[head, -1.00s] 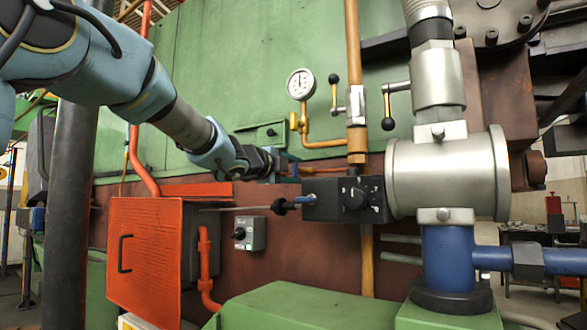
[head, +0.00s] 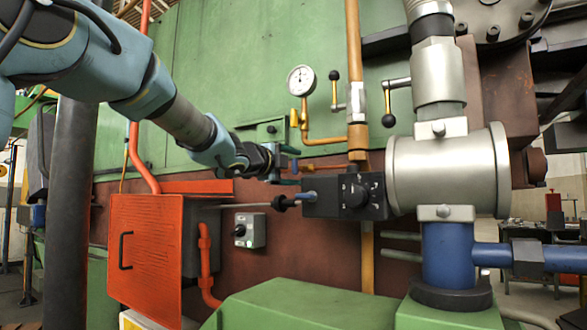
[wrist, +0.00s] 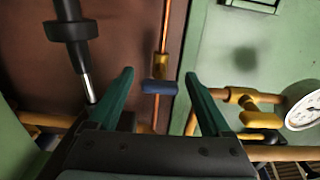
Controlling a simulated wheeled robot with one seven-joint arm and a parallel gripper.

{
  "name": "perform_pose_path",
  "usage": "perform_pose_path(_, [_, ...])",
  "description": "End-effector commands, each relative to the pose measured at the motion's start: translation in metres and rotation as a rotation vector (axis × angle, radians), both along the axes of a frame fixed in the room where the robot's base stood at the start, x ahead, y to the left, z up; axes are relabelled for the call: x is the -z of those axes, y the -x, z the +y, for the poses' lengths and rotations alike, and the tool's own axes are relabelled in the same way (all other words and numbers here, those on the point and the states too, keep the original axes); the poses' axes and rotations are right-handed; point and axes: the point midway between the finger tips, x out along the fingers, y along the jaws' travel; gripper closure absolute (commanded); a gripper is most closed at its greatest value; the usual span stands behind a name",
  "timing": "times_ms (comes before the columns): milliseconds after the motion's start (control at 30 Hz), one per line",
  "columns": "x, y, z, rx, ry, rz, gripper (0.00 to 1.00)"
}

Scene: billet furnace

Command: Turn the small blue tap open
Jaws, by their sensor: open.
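The small blue tap (wrist: 160,87) shows in the wrist view as a short blue handle lying across a thin copper-orange pipe (wrist: 164,45), with a yellow-brown body behind it. My gripper (wrist: 159,76) is open, and its two green fingers stand to the left and right of the tap with a gap on each side. The fingers do not appear to touch it. In the head view my gripper (head: 291,166) is at the left end of a short orange pipe (head: 322,167). The tap is largely hidden there by the fingers.
A black box with a knob (head: 345,196) and a cable plug sits just below my gripper. A gauge (head: 301,81) on an orange pipe is above. A yellow tap (wrist: 240,97) is right of my fingers. An orange cabinet (head: 145,255) stands lower left.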

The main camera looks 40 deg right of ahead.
Motion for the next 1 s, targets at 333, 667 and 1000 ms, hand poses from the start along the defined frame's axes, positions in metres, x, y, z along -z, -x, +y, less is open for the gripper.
perform_pose_path(333, [0.001,0.011,0.042,-0.002,0.001,-0.002,0.18])
perform_pose_path(667, [0.000,0.024,0.095,-0.002,0.001,-0.001,0.18])
perform_pose_path(1000, [0.000,0.027,0.105,0.000,0.000,0.000,0.18])
